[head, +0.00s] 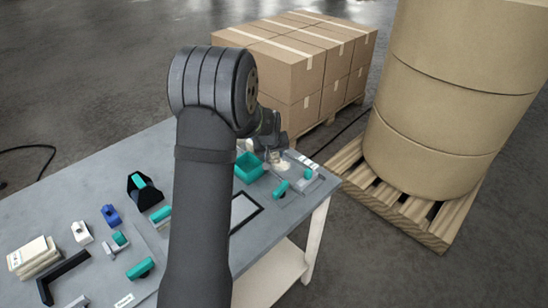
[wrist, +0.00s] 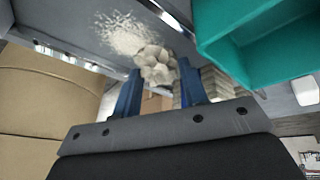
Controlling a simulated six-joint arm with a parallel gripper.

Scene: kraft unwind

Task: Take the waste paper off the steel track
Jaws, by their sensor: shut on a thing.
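My gripper (wrist: 160,78) is shut on a pale, crumpled wad of waste paper (wrist: 155,64), which sits between its two blue fingers. In the head view my gripper (head: 275,154) is at the far right end of the table, partly hidden by my arm, with the pale paper (head: 282,164) just below it. A shiny steel strip, seemingly the steel track (wrist: 172,14), runs beside the wad in the wrist view. I cannot tell whether the wad touches the surface behind it.
A teal open bin (head: 249,168) stands right beside my gripper; it also fills the upper right of the wrist view (wrist: 265,62). A patch of pale shreds (wrist: 118,32) lies near the wad. Teal-handled tools (head: 281,188) and a black frame (head: 246,210) lie nearby.

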